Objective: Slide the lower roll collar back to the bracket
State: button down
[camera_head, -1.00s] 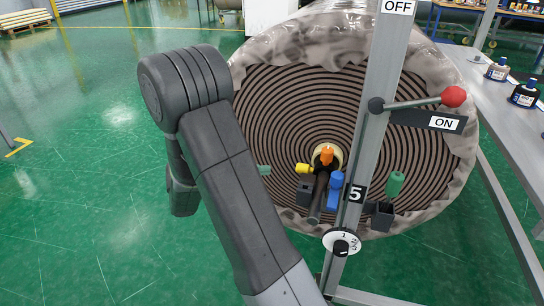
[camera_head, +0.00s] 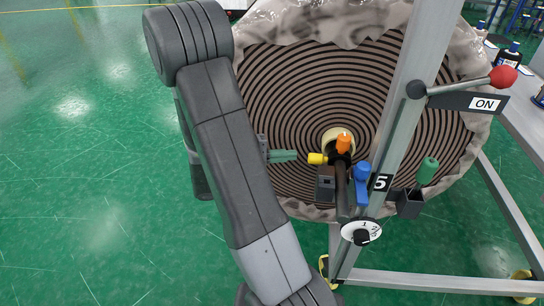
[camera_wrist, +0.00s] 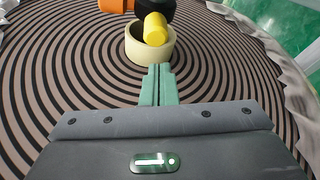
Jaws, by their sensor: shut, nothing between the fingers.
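A large striped roll (camera_head: 285,95) in wrinkled wrap faces me, with a pale core ring (camera_head: 331,137) at its centre. A dark bar (camera_head: 342,192) comes out of the core toward the post. At the core, a black collar carries an orange knob (camera_head: 344,143) on top and a yellow knob (camera_head: 317,159) at its left. My gripper (camera_head: 288,156) has green fingers pressed together, empty, just left of the yellow knob with a small gap. In the wrist view the fingers (camera_wrist: 158,85) point at the core ring (camera_wrist: 150,45) and yellow knob (camera_wrist: 156,29). I cannot tell which part is the bracket.
A grey post (camera_head: 405,120) with a "5" label stands right of the bar. Green floor at left is clear.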

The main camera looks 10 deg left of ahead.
aim_at(330, 160)
jog(key=shift+x, duration=2.05)
jog(key=shift+s+b, duration=0.7)
jog(key=shift+s, duration=0.75)
jog(key=shift+a, duration=0.15)
